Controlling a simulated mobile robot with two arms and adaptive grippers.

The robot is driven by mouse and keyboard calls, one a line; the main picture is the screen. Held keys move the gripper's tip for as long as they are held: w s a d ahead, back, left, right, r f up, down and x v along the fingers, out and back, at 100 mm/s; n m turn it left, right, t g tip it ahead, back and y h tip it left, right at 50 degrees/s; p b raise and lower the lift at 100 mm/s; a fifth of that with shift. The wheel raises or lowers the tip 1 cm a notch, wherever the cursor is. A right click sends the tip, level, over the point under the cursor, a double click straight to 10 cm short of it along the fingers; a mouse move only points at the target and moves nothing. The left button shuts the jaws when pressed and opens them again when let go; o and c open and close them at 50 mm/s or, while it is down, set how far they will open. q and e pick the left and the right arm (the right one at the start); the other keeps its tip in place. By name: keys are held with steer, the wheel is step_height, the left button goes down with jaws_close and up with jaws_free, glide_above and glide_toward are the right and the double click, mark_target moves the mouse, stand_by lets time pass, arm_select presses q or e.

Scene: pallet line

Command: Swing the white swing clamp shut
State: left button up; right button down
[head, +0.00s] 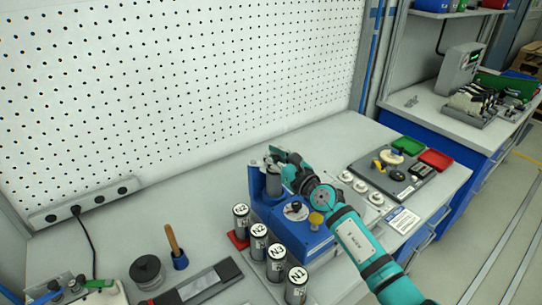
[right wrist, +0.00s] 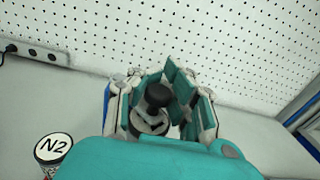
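A blue fixture (head: 292,238) stands on the bench, with an upright blue post (head: 256,184) at its back left. My right gripper (head: 276,158) is at the top of this post, over a grey cylindrical part (head: 273,182). In the right wrist view, the fingers of my right gripper (right wrist: 170,88) stand apart around a black knob (right wrist: 158,96). A pale grey-white part (right wrist: 150,124) shows below the knob; I cannot tell whether it is the white swing clamp. Contact with the fingers is unclear. My left gripper is not in view.
Several labelled cylinders (head: 259,243) stand left of the fixture. A wooden-handled tool (head: 174,246) and a black round part (head: 147,271) are further left. A white pegboard (head: 170,90) rises behind.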

steer(key=c, duration=1.9)
jaws_free()
steer(key=shift+s+d+f, duration=0.1)
steer(key=shift+d+f, duration=0.15)
steer(key=shift+f, duration=0.5)
steer(key=shift+o, duration=1)
steer(key=shift+s+d+r, duration=0.15)
steer(key=shift+s+d, duration=0.05)
steer(key=shift+o, duration=1.2)
steer(key=shift+s+d+r, duration=0.25)
steer(key=shift+r, duration=0.05)
steer(key=shift+o, duration=1.1)
steer(key=shift+s+d+r, duration=0.15)
steer(key=shift+r, duration=0.05)
steer(key=shift+o, duration=0.5)
steer(key=shift+w+a, duration=0.2)
steer(key=shift+a, duration=0.2)
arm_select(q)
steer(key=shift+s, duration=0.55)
arm_select(e)
steer(key=v, duration=1.2)
steer(key=shift+w+d, duration=0.1)
steer(key=shift+d, duration=0.05)
